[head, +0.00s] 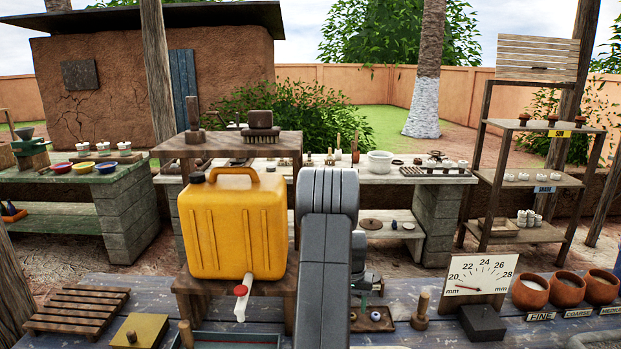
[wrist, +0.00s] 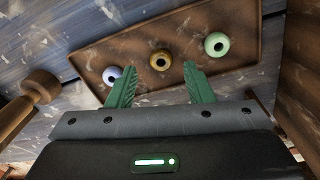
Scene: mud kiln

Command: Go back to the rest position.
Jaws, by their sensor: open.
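My gripper (wrist: 160,80) shows in the wrist view with its two green fingers spread apart and nothing between them. It is over a brown tray (wrist: 235,45) that holds three ring-like beads: a pale blue one (wrist: 108,76), a golden brown one (wrist: 153,61) and a pale green one (wrist: 220,39). The fingertips look close to the beads, but I cannot tell the height. In the head view my arm reaches forward over the blue table, and the tray (head: 388,325) shows just right of it. My gripper is mostly hidden there.
A yellow jerrycan (head: 235,225) on a wooden stand (head: 185,285) rises left of my arm. A dial board (head: 480,275) and clay bowls (head: 568,290) stand to the right. A wooden knob-handled tool (wrist: 38,90) is left of the tray. A slatted rack (head: 75,310) lies at left.

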